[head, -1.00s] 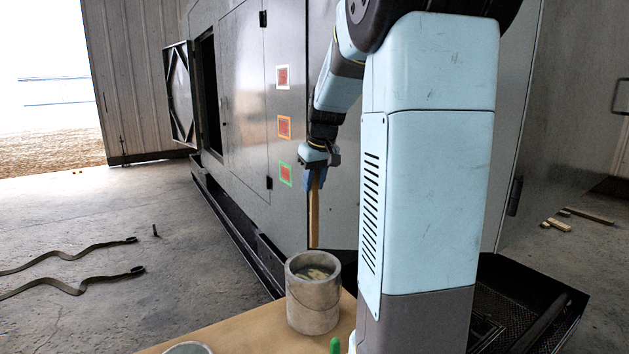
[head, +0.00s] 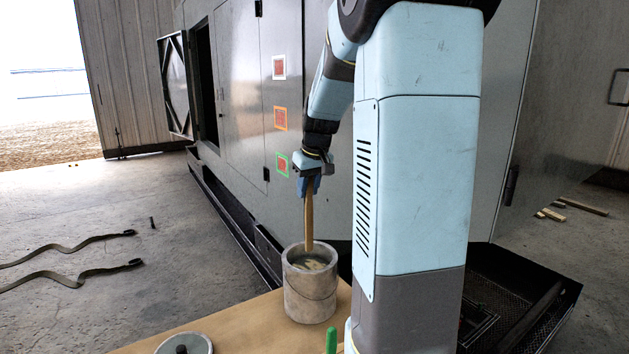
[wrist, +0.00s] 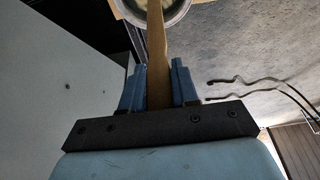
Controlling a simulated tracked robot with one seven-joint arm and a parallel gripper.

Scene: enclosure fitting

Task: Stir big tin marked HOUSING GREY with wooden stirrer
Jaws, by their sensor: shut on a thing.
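The big tin (head: 310,293) is a grey, open can with a wire handle, standing on the tan tabletop. Greyish contents show inside its rim; no lettering can be read on it. My gripper (head: 309,188) is shut on the wooden stirrer (head: 309,220), which hangs nearly upright below it. The stirrer's lower end is at the tin's mouth, over the contents; I cannot tell whether it touches them. In the wrist view, the stirrer (wrist: 156,45) runs between the blue fingers of my gripper (wrist: 159,85) towards the tin's rim (wrist: 185,12).
The tan table (head: 240,325) also bears a round lid-like thing (head: 184,345) at front left and a green handle-like thing (head: 331,341). A grey cabinet (head: 235,110) with coloured square markers stands behind. Straps (head: 75,262) lie on the floor at left.

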